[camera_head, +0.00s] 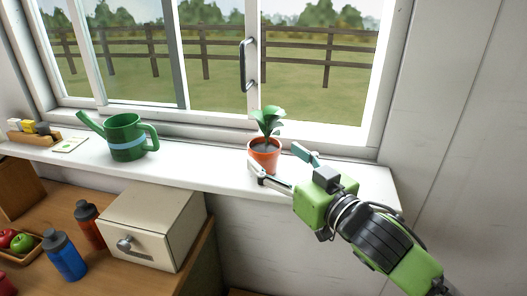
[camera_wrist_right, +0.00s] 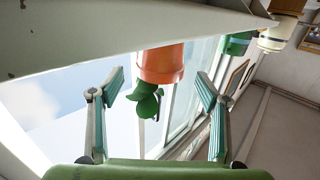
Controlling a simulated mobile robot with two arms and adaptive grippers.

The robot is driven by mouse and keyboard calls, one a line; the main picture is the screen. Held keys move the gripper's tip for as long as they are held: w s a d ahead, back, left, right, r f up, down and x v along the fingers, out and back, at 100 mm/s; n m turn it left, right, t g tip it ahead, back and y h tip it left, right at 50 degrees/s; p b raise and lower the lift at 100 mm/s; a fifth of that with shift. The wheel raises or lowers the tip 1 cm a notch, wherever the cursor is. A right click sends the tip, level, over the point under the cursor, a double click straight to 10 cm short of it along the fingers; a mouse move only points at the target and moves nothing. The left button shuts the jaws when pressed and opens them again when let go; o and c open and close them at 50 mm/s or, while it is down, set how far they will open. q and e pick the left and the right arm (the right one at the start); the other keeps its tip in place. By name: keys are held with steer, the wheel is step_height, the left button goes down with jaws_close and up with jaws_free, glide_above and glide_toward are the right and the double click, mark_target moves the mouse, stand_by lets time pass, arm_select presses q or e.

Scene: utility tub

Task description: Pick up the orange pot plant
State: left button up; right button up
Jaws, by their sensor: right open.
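The orange pot plant (camera_head: 264,152) stands upright on the white window sill, with dark soil and green leaves on top. In the right wrist view the orange pot (camera_wrist_right: 162,63) appears upside down, centred beyond the fingers, with its leaves between them. My right gripper (camera_head: 282,168) reaches in from the right, close to the pot. Its two fingers are spread wide, and the right wrist view shows the open gap (camera_wrist_right: 158,85) with nothing gripped. One finger is in front of the pot's lower part and the other is to its right. My left gripper is not in view.
A green watering can (camera_head: 126,138) stands on the sill (camera_head: 203,165) to the left, with clear sill between it and the pot. The window with its handle (camera_head: 246,65) is close behind. Below are a cream box (camera_head: 152,225), a blue bottle (camera_head: 64,257) and a red bottle (camera_head: 89,224).

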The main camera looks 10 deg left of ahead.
mark_target(264, 152)
steer(key=shift+f+p+x, duration=0.2)
steer(key=shift+p+x, duration=0.4)
steer(key=shift+x, duration=0.45)
steer(key=x, duration=0.1)
steer(key=p+x, duration=0.1)
steer(key=x, duration=0.1)
steer(key=shift+f, duration=0.3)
steer(key=shift+w+a, duration=0.1)
steer(key=shift+a, duration=0.1)
steer(key=shift+d, duration=0.1)
steer(key=c, duration=0.4)
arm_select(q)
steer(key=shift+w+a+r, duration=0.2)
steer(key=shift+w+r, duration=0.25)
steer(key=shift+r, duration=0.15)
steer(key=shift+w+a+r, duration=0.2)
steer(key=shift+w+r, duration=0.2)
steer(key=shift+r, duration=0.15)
arm_select(e)
steer(key=c, duration=1)
